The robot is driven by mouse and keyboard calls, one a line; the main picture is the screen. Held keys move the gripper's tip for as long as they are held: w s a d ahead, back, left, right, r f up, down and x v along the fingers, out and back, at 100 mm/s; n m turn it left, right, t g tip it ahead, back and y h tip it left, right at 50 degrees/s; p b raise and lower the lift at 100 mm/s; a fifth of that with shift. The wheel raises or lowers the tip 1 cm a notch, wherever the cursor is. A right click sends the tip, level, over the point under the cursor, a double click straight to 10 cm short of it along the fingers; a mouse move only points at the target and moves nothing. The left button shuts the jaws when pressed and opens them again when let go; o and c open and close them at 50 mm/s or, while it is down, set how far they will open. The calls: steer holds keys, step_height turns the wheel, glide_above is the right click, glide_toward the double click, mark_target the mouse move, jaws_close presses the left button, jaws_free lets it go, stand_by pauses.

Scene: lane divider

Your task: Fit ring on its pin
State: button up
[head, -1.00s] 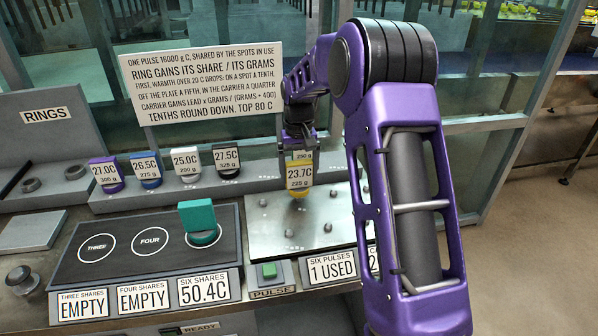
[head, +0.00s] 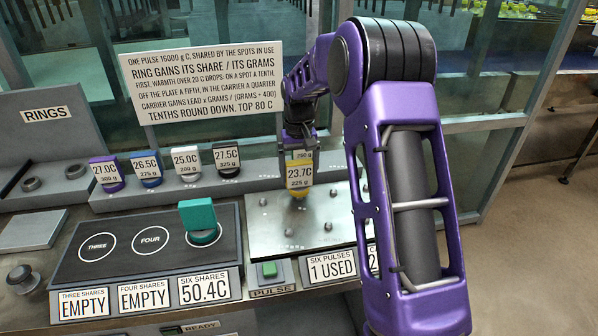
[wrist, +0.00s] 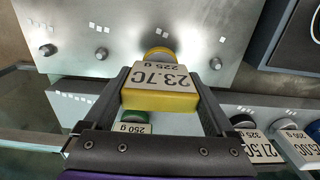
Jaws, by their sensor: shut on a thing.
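My gripper (head: 299,152) is shut on the yellow ring piece (head: 299,177), whose label reads 23.7C, 225 g. It also shows between the fingers in the wrist view (wrist: 160,98). The ring's yellow lower end hangs over the back part of the metal plate (head: 265,222). The plate carries several small pins, such as one at its front (head: 289,233) and one in the wrist view (wrist: 101,53). Whether the yellow ring is around a pin or above it is hidden. A green piece labelled 250 g (wrist: 133,128) sits behind it, partly covered.
Purple (head: 106,174), blue (head: 146,170), white (head: 186,162) and black (head: 227,159) pieces stand on the back ledge. A teal piece (head: 198,216) stands on the dark plate's (head: 120,262) right spot; its display reads 50.4C. Spots three and four are empty. A pulse button (head: 269,270) is in front.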

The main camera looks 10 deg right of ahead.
steer(key=shift+f+b, duration=0.7)
steer(key=shift+f, duration=0.6)
steer(key=o, duration=1.5)
step_height(320, 180, up, 18)
steer(key=shift+f+p, duration=0.2)
steer(key=shift+p, duration=0.85)
steer(key=shift+w, duration=0.1)
